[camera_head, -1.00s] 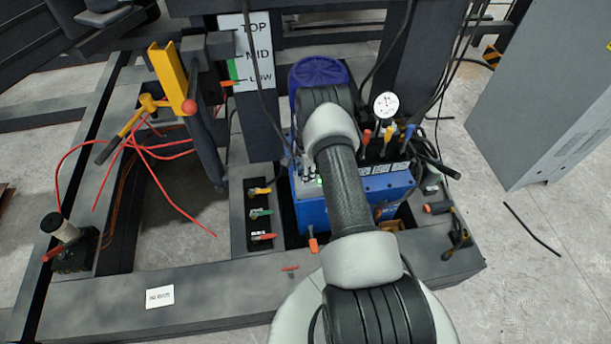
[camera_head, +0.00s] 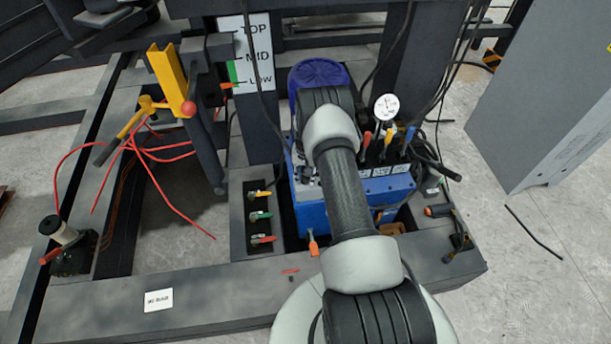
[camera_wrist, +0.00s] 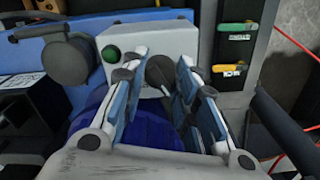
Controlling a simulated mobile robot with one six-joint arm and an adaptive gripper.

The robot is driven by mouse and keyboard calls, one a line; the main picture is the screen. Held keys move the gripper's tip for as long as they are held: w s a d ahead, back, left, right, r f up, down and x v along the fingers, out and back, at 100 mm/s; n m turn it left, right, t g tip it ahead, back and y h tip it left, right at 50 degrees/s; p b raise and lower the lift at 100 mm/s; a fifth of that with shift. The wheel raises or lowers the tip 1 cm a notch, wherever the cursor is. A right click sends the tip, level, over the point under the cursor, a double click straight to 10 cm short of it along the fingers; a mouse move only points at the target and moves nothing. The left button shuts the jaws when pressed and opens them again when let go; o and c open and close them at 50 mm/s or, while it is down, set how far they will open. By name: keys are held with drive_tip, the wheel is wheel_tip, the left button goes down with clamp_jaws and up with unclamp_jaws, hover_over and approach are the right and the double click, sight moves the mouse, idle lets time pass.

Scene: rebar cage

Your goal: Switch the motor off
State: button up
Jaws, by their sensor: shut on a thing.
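In the wrist view a light grey control box (camera_wrist: 185,42) carries a round green button or lamp (camera_wrist: 110,54) and a black rotary switch (camera_wrist: 160,72). My gripper (camera_wrist: 157,74) has its two blue-padded fingers on either side of the switch and is shut on it. The fingers partly hide the switch, and its exact setting cannot be read. The blue ribbed motor (camera_wrist: 150,128) lies below the box. In the head view the blue power unit (camera_head: 313,217) and the round blue motor end (camera_head: 318,72) show behind my arm, which hides the switch there.
A pressure gauge (camera_head: 386,106) and coloured levers (camera_head: 388,136) stand right of my arm. A panel with three small valves (camera_head: 260,215) is at left, also seen at the wrist. Red hoses (camera_head: 180,205) lie farther left. A grey cabinet (camera_head: 550,110) stands at right.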

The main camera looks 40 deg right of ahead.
drive_tip(key=shift+n, duration=1.6)
drive_tip(key=o, duration=1.1)
drive_tip(key=shift+r, duration=0.1)
wheel_tip(320, 180, up, 12)
drive_tip(key=shift+f, duration=0.1)
